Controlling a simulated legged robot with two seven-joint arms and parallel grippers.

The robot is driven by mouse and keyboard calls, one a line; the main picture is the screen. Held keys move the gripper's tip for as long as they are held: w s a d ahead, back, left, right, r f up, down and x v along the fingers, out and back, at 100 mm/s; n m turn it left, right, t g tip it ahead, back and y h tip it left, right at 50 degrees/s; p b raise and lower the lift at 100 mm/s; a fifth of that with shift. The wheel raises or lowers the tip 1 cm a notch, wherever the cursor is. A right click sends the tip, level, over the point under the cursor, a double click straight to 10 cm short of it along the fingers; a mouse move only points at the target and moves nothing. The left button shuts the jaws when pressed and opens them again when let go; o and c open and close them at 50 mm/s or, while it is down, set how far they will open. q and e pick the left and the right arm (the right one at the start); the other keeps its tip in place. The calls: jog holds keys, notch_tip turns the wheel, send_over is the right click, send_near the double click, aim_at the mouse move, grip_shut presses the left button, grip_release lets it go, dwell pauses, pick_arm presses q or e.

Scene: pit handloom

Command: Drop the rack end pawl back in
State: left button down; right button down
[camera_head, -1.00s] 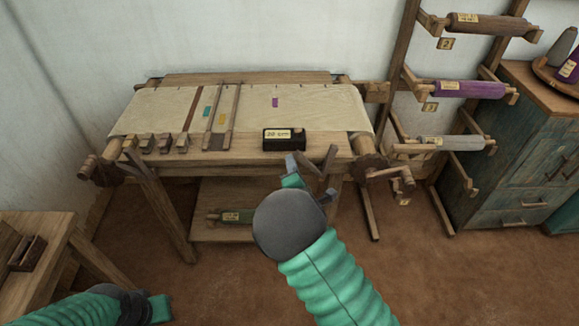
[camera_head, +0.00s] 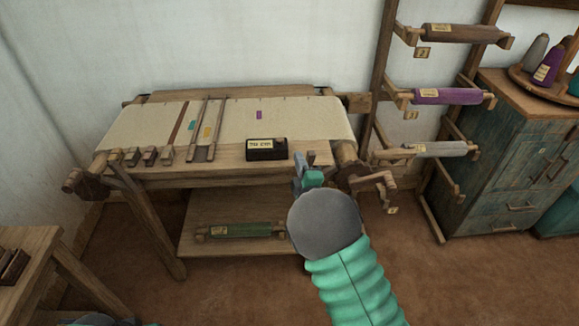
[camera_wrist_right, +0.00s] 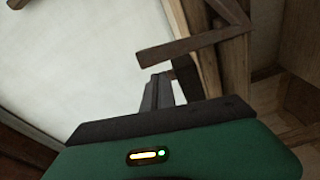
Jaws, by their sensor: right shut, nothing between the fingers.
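My right gripper (camera_head: 300,165) is at the front right corner of the loom, shut and empty. In the right wrist view its fingers (camera_wrist_right: 160,92) are together, close to a brown angled wooden bar (camera_wrist_right: 190,46) that looks like the pawl; I cannot tell whether they touch. The gripper and wrist partly hide that bar in the head view. The dark toothed wheel (camera_head: 346,178) on the right end of the cloth roller shows just right of my gripper. I cannot tell whether the pawl sits in its teeth.
A black labelled box (camera_head: 266,149) stands on the loom's front board. A crank handle (camera_head: 375,184) sticks out right of the wheel. The rack with a purple roll (camera_head: 447,96) and a teal cabinet (camera_head: 510,165) stand to the right. A green roll (camera_head: 240,230) lies on the lower shelf.

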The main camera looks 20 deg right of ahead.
jog(key=shift+s+d+r+m+b, duration=0.1)
jog(key=shift+s+d+m+b, duration=0.2)
jog(key=shift+d, duration=0.35)
jog(key=shift+s+d+r+m+b, duration=0.15)
jog(key=shift+d+m, duration=0.25)
jog(key=shift+d, duration=0.25)
jog(key=shift+f, duration=0.1)
jog(key=shift+d, duration=0.1)
